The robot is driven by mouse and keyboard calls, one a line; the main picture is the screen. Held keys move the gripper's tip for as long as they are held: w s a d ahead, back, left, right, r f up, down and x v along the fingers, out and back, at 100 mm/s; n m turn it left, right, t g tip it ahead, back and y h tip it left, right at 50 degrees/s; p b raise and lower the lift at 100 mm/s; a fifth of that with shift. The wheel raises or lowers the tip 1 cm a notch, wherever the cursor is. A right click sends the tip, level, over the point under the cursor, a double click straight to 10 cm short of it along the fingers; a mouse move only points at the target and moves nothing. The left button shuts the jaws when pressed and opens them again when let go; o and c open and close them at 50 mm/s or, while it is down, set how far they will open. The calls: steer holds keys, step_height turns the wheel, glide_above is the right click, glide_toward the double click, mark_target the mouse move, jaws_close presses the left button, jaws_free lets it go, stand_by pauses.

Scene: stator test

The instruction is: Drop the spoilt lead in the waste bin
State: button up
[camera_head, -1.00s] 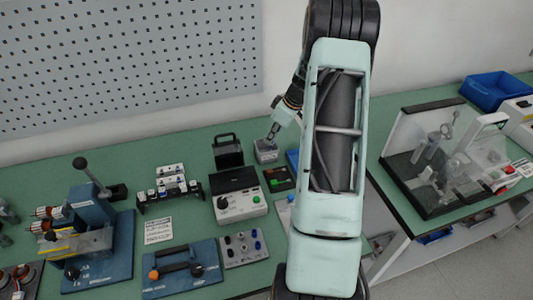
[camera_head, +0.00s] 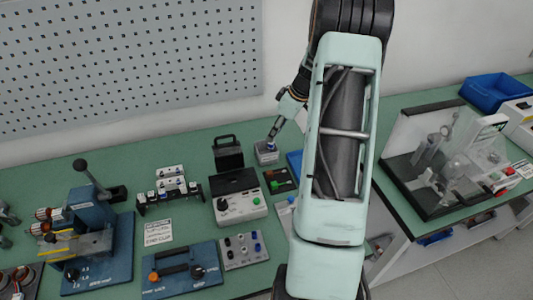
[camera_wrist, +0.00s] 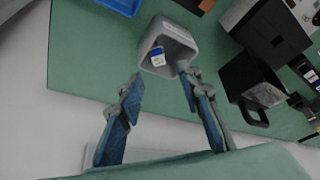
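The waste bin is a small grey square container (camera_head: 266,157) on the green bench, left of my forearm. It also shows in the wrist view (camera_wrist: 148,52), with its mouth towards the camera. A small white and blue piece (camera_wrist: 157,57) lies inside it; it looks like the lead, but its full shape is not clear. My gripper (camera_wrist: 163,80) is open, with its two blue-padded fingers apart and nothing between them. The fingertips are close to the bin's mouth. In the head view my gripper (camera_head: 273,136) is small, just above the bin.
A black open box with a handle (camera_head: 228,153) stands left of the bin. A grey tester with a dial (camera_head: 240,207) is in front of that box. A blue tray (camera_head: 294,162) lies to the right, partly behind my arm. A pegboard wall (camera_head: 130,65) rises behind.

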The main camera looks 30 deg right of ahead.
steer(key=v, duration=0.8)
